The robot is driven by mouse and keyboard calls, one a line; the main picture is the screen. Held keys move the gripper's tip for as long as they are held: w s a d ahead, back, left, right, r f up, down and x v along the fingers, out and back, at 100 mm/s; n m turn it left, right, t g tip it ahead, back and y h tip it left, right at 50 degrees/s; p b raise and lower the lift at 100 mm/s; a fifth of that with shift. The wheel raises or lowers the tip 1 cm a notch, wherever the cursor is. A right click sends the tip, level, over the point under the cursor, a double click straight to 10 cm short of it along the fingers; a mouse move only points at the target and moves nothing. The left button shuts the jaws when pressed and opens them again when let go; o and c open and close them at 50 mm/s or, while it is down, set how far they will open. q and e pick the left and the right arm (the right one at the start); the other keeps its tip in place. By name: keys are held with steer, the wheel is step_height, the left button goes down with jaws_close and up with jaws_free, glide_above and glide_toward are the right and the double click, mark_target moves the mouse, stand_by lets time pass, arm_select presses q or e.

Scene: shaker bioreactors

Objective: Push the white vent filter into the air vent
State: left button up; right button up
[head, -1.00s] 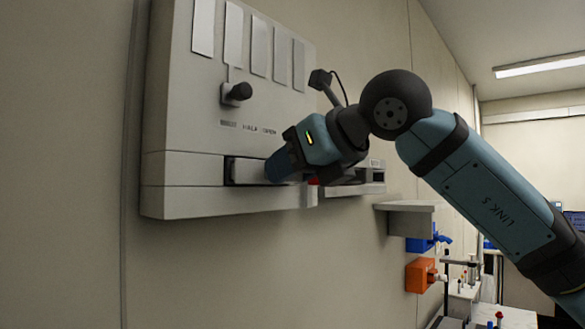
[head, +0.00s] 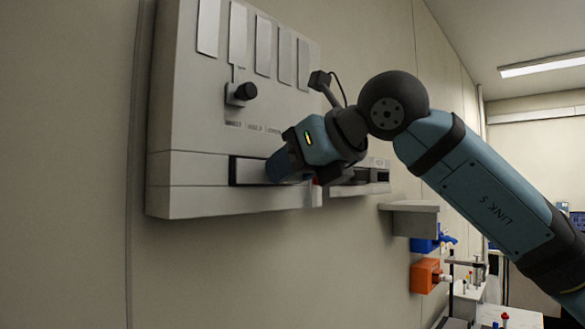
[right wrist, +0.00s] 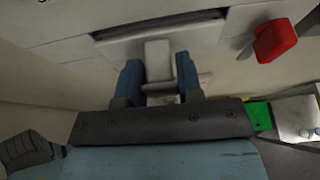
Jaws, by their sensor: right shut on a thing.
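In the right wrist view, the two blue fingers of my right gripper (right wrist: 158,82) are on either side of a pale grey-white block, which looks like the vent filter (right wrist: 158,58), and are shut on it. Just beyond it is a long dark slot, apparently the air vent (right wrist: 160,25), in a pale housing. I cannot tell how far the filter sits in the slot. In the head view, my right gripper (head: 282,166) is at the dark-edged recess low on the wall unit (head: 190,125); its fingers hide part of the recess. My left gripper is not in view.
A red piece (right wrist: 275,40) sticks out to the right of the fingers. A black knob (head: 244,92) stands out above the recess. A grey wall shelf (head: 410,215) and an orange holder (head: 425,276) are lower right. The wall left of the unit is clear.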

steer(key=shift+w+a, duration=0.15)
steer(key=o, duration=1)
steer(key=shift+b+v, duration=1.3)
steer(key=shift+v, duration=5.65)
steer(key=shift+w+a, duration=0.1)
